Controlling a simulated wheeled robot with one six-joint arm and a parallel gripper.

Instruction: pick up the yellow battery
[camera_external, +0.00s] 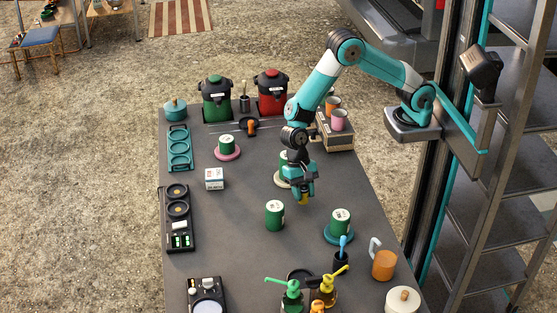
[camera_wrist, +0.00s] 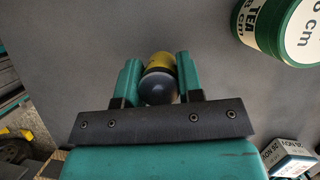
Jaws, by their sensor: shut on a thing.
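The yellow battery (camera_wrist: 159,63) is between the two teal fingers of my gripper (camera_wrist: 157,82) in the wrist view. It has a yellow body and a dark rounded end that faces the camera. My gripper is shut on it. In the outside view my gripper (camera_external: 302,195) hangs over the middle of the dark table, with a small bit of the yellow battery (camera_external: 303,200) showing below it. The gap between the battery and the table top is hard to judge.
A green tin (camera_external: 275,216) stands just in front of my gripper, and another (camera_external: 340,221) sits on a teal coaster to the right. A tin behind is partly hidden by my arm. A charger (camera_external: 179,218) with green lights lies at the left edge. Bottles (camera_external: 291,298) stand in front.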

